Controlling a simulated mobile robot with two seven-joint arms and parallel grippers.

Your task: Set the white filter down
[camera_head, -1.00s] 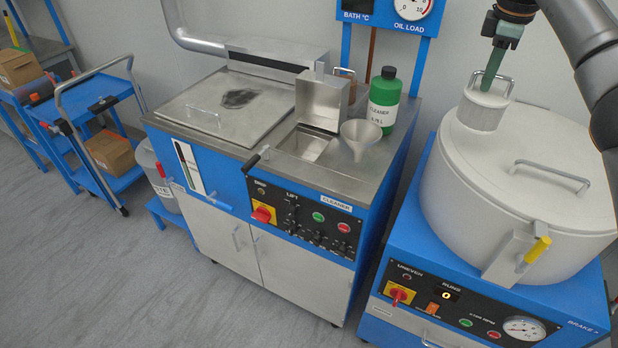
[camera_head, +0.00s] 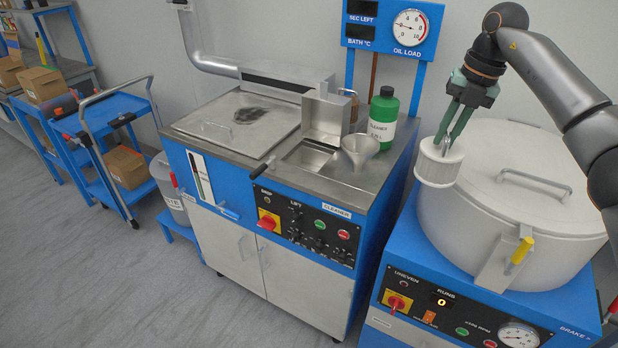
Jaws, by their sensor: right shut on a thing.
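The white filter (camera_head: 437,170) is a short pale cylinder with a wire handle on top. It hangs in front of the left side of the big white drum, above the gap towards the cleaner machine. My right gripper (camera_head: 446,142) has green fingers and points down. It is shut on the filter's handle and holds the filter upright. I cannot tell whether the filter touches the drum. My left gripper is not in view.
The white drum (camera_head: 520,235) with its closed lid stands on a blue machine at right. The cleaner machine (camera_head: 285,185) has an open small hatch, a funnel (camera_head: 360,150) and a green bottle (camera_head: 382,118) on top. Blue carts (camera_head: 125,170) stand at left; the grey floor (camera_head: 110,285) in front is clear.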

